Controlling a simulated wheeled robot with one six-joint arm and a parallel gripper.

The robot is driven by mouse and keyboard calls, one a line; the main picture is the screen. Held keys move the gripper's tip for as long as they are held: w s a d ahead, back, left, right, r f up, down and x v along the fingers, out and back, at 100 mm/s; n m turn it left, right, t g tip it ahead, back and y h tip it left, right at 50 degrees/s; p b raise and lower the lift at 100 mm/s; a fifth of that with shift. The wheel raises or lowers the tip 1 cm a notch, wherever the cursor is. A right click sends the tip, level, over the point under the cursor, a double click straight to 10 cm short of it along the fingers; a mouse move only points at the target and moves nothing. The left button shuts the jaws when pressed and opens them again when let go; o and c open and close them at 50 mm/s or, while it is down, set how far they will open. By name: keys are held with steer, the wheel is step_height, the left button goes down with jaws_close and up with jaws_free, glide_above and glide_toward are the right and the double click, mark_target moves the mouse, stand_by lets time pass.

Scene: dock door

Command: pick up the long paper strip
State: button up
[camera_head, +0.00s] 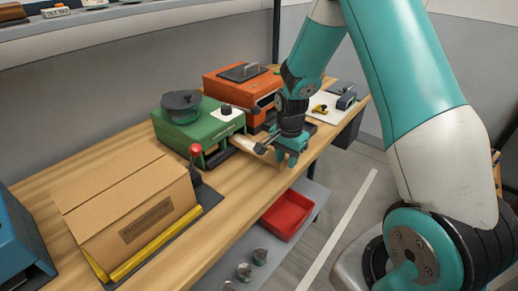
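A pale tan strip (246,143), which looks like the long paper strip, shows at the front right of the green machine (205,130) on the wooden bench. It reaches toward my gripper (279,158), and part of it is hidden behind the gripper. My gripper is low over the front edge of the bench, to the right of the green machine and in front of the orange machine. The fingers are small and dark here. I cannot tell whether they touch the strip or are closed on it.
A cardboard box (125,205) with a yellow bar (150,248) before it stands at the left. An orange machine (240,90) is behind my gripper. A red tray (287,215) sits on the lower shelf. Bare wood shows in front (235,185).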

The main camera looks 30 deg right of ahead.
steer(key=shift+f, duration=0.1)
jaws_close()
steer(key=shift+r, duration=0.2)
stand_by(0.3)
